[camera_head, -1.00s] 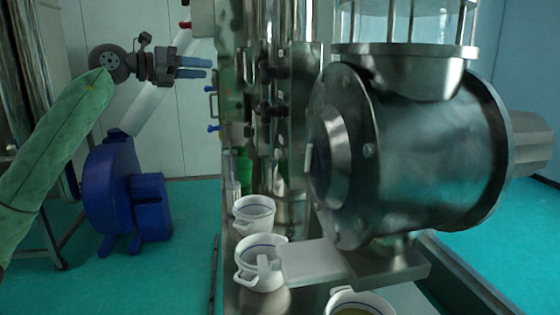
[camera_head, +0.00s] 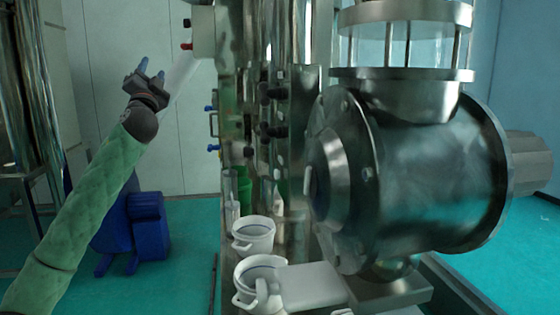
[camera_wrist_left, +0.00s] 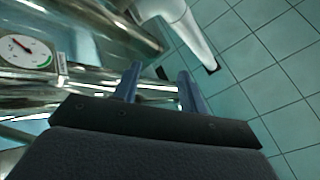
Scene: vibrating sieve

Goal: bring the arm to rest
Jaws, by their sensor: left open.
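My left arm, in a green sleeve, reaches up from the lower left in the head view. Its gripper (camera_head: 151,72) is raised at the upper left, in front of the pale wall and left of the steel machine. The two blue fingers are apart with nothing between them. In the left wrist view the open fingers (camera_wrist_left: 157,85) point up, with steel pipework and tiles beyond them. My right gripper is not in view.
The steel machine (camera_head: 425,160) fills the right. White pots (camera_head: 254,234) stand on the bench below it. A blue motor (camera_head: 147,225) is behind my arm. The left wrist view shows a round gauge (camera_wrist_left: 25,50) and a white pipe (camera_wrist_left: 190,35).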

